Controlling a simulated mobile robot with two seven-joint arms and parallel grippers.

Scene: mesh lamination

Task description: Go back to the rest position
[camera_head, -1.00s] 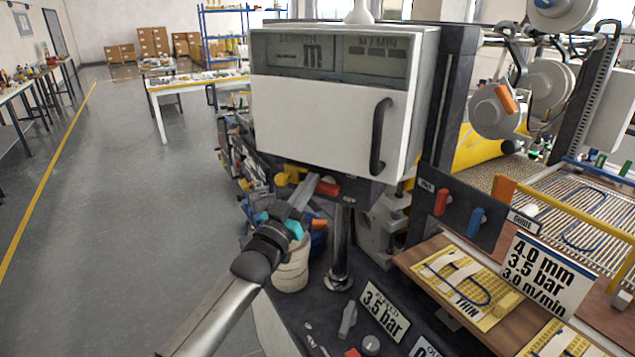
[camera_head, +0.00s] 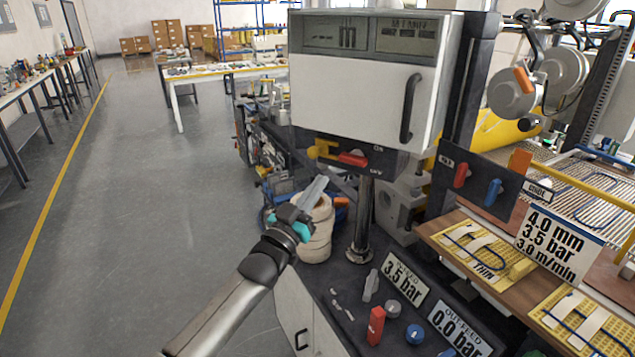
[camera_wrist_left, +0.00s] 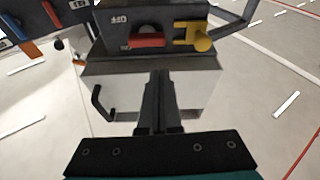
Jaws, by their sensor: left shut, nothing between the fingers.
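My left gripper (camera_head: 314,192) is shut and empty. It is in front of the machine, below the white cabinet (camera_head: 352,95) and beside a cream-coloured roll (camera_head: 318,235). In the left wrist view the fingers of my left gripper (camera_wrist_left: 161,88) lie close together. Beyond them are the cabinet (camera_wrist_left: 205,95), a red switch handle (camera_wrist_left: 147,40) and a yellow handle (camera_wrist_left: 203,40). In the head view the red switch handle (camera_head: 353,159) is above and right of the fingertips, with a gap. My right gripper is not in view.
A control panel with a 3.5 bar label (camera_head: 403,279) and a red knob (camera_head: 376,325) is at the lower middle. A wooden board (camera_head: 450,238) with yellow sample cards is on the right. The grey floor (camera_head: 150,190) at left is free.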

